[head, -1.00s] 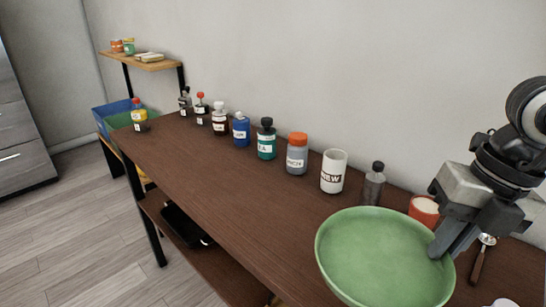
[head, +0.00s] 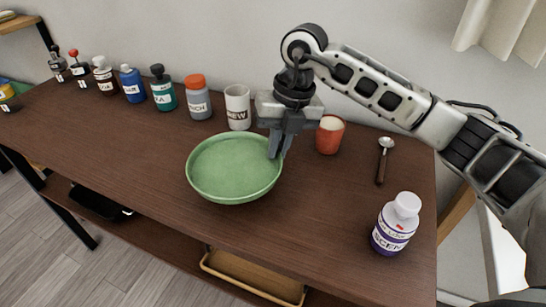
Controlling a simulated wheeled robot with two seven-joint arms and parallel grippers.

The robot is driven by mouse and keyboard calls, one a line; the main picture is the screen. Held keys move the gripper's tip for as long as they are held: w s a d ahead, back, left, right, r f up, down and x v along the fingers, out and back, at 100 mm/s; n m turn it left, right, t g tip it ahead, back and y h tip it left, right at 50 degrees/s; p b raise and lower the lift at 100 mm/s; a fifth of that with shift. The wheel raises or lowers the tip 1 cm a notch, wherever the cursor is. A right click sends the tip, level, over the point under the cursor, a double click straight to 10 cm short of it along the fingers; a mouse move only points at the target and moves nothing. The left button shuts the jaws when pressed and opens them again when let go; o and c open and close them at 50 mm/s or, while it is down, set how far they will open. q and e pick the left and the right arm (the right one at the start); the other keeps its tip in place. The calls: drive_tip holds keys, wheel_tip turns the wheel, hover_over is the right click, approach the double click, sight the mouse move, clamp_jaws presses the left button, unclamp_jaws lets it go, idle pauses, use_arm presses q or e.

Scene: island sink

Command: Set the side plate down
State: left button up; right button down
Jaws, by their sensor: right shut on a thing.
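The side plate (head: 232,170) is a green, shallow round dish in the middle of the head view. It is over the brown wooden table (head: 310,215), near its front edge; I cannot tell whether it touches the tabletop. My right gripper (head: 278,148) comes from the right and points down, shut on the plate's right rim. The fingers hide a small part of that rim. My left gripper is not in view.
A row of several bottles runs along the back, ending with an orange-capped jar (head: 197,97) and a white mug (head: 238,106). Table between plate and purple-labelled bottle is clear.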

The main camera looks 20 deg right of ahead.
drive_tip(key=shift+w+a+f, duration=0.3)
drive_tip(key=shift+w+f, duration=0.35)
drive_tip(key=shift+f, duration=0.15)
wheel_tip(320, 180, down, 3)
drive_tip(key=shift+f, duration=0.2)
drive_tip(key=c, duration=1.5)
unclamp_jaws()
drive_tip(key=shift+c, duration=0.2)
